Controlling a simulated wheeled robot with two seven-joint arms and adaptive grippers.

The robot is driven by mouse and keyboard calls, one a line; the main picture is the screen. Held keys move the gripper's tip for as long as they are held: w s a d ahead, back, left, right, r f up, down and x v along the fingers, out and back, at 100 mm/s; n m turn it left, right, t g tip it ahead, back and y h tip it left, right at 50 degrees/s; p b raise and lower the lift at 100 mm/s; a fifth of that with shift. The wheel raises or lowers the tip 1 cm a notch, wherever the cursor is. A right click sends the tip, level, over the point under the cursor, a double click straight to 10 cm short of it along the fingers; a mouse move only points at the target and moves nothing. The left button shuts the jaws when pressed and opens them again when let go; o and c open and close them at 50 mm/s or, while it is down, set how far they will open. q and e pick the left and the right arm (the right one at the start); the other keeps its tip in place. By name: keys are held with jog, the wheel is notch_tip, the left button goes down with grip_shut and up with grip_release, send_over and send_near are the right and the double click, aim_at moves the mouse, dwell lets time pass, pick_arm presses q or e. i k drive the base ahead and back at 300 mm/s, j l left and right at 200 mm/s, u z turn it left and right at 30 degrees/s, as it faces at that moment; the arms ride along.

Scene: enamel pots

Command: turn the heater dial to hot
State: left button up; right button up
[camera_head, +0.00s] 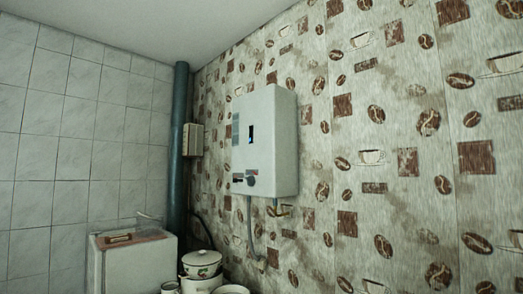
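The white box-shaped heater (272,140) hangs on the coffee-patterned wall near the middle of the head view. Its front has a small dark window with a blue part. A dark round dial (251,181) sits low on its front, with a smaller dark control to its left. The dial's marking is too small to read. Neither of my grippers shows in this view.
A dark vertical pipe (179,145) runs up the corner. A small beige box (194,140) is beside it. A white cabinet (135,262) stands lower left, with enamel pots (202,263) to its right. Pipes hang below the heater.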

aim_at(251, 180)
jog(key=i+j+z, duration=0.15)
jog(key=i+z, duration=0.25)
jog(key=i+j+z, duration=0.35)
jog(key=i, duration=0.2)
